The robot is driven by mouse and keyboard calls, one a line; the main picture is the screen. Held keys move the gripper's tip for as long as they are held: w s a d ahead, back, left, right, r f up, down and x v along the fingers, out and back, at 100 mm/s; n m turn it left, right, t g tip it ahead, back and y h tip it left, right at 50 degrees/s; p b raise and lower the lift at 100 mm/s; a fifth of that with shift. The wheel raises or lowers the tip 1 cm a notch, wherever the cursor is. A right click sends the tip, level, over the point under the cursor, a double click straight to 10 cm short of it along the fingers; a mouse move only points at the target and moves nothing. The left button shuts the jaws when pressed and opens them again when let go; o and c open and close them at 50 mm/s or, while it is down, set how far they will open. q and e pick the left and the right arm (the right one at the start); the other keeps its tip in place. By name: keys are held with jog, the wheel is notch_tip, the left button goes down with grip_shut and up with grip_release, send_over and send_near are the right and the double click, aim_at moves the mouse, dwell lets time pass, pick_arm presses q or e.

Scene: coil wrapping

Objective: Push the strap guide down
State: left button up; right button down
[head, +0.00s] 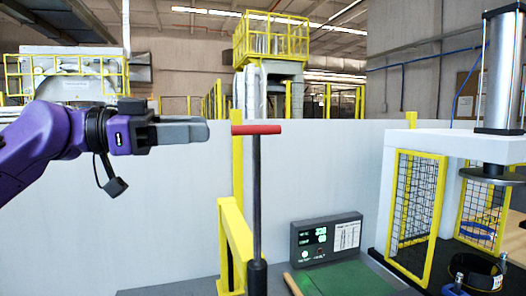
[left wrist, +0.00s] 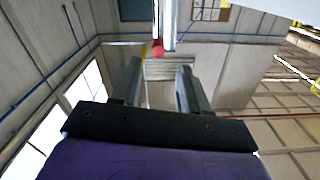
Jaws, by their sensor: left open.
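A grey upright lever (head: 256,190) with a red crossbar handle (head: 257,129) stands in the middle of the head view; it looks like the strap guide, though nothing labels it. It stands upright in a dark base sleeve. My left gripper (head: 205,131) comes in from the left at handle height, its fingertips a short gap from the handle's left end. In the left wrist view my left gripper (left wrist: 158,72) is open and empty, with the red handle end (left wrist: 157,52) just beyond the fingertips. My right gripper is not in view.
A yellow rail (head: 234,235) stands just left of the lever. A grey control box (head: 326,240) with a green display sits right of it, behind a green surface (head: 350,279). A press frame with yellow mesh guards (head: 416,200) stands at right. A white wall panel is behind.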

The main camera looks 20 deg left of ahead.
aim_at(254, 130)
pick_arm(q)
jog(key=p+x, duration=0.3)
jog(key=x, duration=0.7)
jog(key=shift+s+d+f+p, duration=0.1)
jog(key=shift+d+p, duration=0.05)
jog(key=shift+p, duration=0.2)
jog(key=shift+d+f, duration=0.1)
grip_shut()
